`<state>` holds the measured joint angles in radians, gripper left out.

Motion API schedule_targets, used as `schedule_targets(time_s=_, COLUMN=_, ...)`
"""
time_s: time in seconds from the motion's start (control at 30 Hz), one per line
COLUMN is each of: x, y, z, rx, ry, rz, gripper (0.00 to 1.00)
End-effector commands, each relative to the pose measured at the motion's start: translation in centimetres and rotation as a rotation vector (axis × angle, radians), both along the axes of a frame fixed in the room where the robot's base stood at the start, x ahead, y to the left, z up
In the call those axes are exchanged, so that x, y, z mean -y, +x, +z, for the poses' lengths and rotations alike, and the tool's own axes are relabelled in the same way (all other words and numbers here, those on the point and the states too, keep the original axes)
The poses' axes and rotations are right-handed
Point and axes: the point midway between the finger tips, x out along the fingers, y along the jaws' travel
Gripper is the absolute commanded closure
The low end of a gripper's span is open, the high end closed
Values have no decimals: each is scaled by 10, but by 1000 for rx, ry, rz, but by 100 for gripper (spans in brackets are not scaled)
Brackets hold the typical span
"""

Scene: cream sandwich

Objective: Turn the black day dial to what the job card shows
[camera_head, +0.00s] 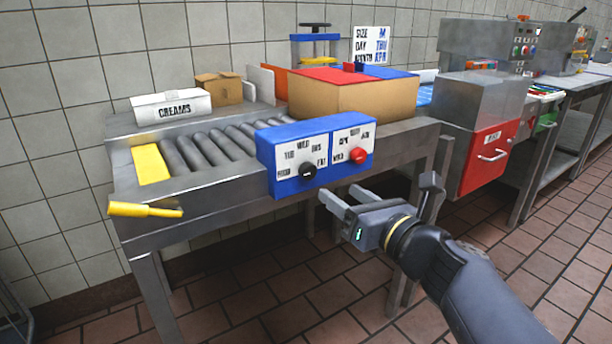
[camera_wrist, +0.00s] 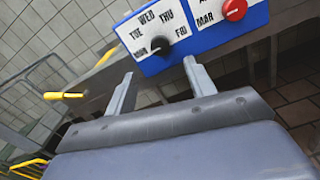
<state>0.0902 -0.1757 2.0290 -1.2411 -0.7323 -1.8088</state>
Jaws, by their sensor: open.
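The black day dial (camera_head: 307,171) sits on the left plate of a blue box (camera_head: 274,186) on the front of the roller table. In the wrist view the black dial (camera_wrist: 160,46) has MON, TUE, WED, THU and FRI around it; I cannot clearly tell which it points at. The job card (camera_head: 370,46) at the back seems to read SIZE M, DAY THU, MONTH APR. My gripper (camera_head: 345,195) is open and empty, in front of and below the box, apart from it. In the wrist view the dial shows just beyond and between the fingertips (camera_wrist: 158,70).
A red dial (camera_head: 357,156) with month labels is close to the right of the black one. A yellow handle (camera_head: 145,210) sticks out at the table's left front. A cardboard bin (camera_head: 350,97) stands behind the box. A red drawer (camera_head: 486,155) is at right.

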Motion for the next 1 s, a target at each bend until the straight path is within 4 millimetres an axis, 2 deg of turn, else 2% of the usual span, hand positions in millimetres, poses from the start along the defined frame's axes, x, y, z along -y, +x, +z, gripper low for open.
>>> schedule_targets(time_s=0.3, x=-35, y=49, z=-3, rx=-2, ry=1, rz=4, gripper=48)
schedule_targets(time_s=0.5, x=-48, y=70, z=-2, rx=-2, ry=2, rz=0, gripper=48)
schedule_targets(time_s=0.93, x=-53, y=78, z=-1, rx=-2, ry=2, rz=-1, gripper=48)
schedule_targets(time_s=1.0, x=-53, y=78, z=-1, rx=-2, ry=2, rz=-1, gripper=54)
